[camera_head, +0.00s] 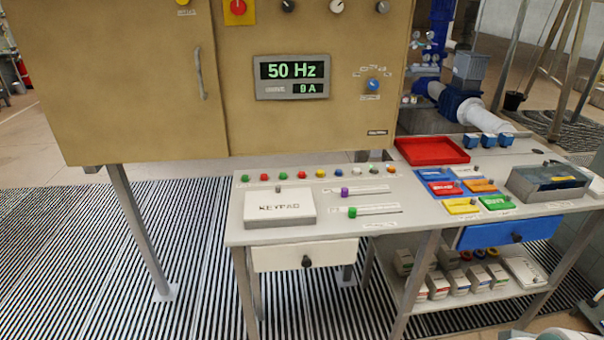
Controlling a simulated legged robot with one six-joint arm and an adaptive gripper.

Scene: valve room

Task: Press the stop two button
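A row of small coloured push buttons (321,174) runs along the back of the grey table (405,222). From the left, the row shows a green button (244,178), a red button (264,178), another green button (284,177) and another red button (303,175). Yellow, blue, white and orange ones follow further right. The labels by the buttons are too small to read, so I cannot tell which one is marked stop two. My gripper cannot be made out in this view.
A KEYPAD box (279,208) and two sliders with purple (344,192) and green (352,212) knobs sit in front of the buttons. A tan cabinet (130,90) stands behind. A red tray (432,151), coloured lidded boxes (462,207) and a grey bin (545,188) fill the right side.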

